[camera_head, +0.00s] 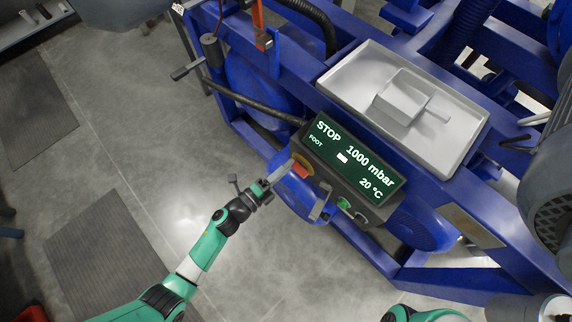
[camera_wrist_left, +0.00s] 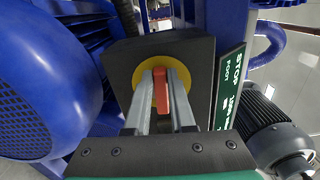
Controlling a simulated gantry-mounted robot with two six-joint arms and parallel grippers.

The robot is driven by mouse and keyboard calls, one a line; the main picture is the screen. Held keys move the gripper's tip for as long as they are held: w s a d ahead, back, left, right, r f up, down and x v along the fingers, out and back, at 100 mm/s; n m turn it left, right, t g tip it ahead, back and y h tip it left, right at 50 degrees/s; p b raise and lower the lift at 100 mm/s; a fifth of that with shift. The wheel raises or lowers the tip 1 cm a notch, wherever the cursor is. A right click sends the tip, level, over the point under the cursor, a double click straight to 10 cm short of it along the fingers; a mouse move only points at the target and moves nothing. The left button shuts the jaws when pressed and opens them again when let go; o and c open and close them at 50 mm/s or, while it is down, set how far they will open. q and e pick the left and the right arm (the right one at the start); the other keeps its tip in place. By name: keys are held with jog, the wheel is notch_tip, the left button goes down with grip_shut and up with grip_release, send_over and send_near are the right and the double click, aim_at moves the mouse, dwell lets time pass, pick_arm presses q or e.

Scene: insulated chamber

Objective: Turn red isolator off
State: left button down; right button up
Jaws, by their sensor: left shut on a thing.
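The red isolator handle (camera_wrist_left: 161,92) sits on a round yellow plate (camera_wrist_left: 145,78) on the side of a dark control box (camera_wrist_left: 200,52). In the head view the isolator (camera_head: 300,170) shows small at the box's left end. My left gripper (camera_head: 284,172) reaches it from the left. In the left wrist view the two grey fingers of my left gripper (camera_wrist_left: 160,95) are shut on the red handle, one on each side. The handle looks upright in that view; the fingers hide part of it. My right gripper is out of view.
The control box carries a screen (camera_head: 345,158) reading STOP, 1000 mbar and 20 °C, with a green switch (camera_head: 343,203) below. A grey tray (camera_head: 345,75) lies on the blue frame (camera_head: 290,45). Open floor (camera_head: 150,165) lies to the left.

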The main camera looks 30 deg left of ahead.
pick_arm(q)
jog(key=shift+f+n, duration=0.1)
jog(key=shift+n, duration=0.3)
jog(key=c, duration=0.8)
grip_release()
jog(key=shift+o, duration=0.2)
jog(key=p+v, duration=0.3)
jog(key=v, duration=0.8)
jog(key=shift+s+p, duration=0.35)
jog(key=shift+a, duration=0.1)
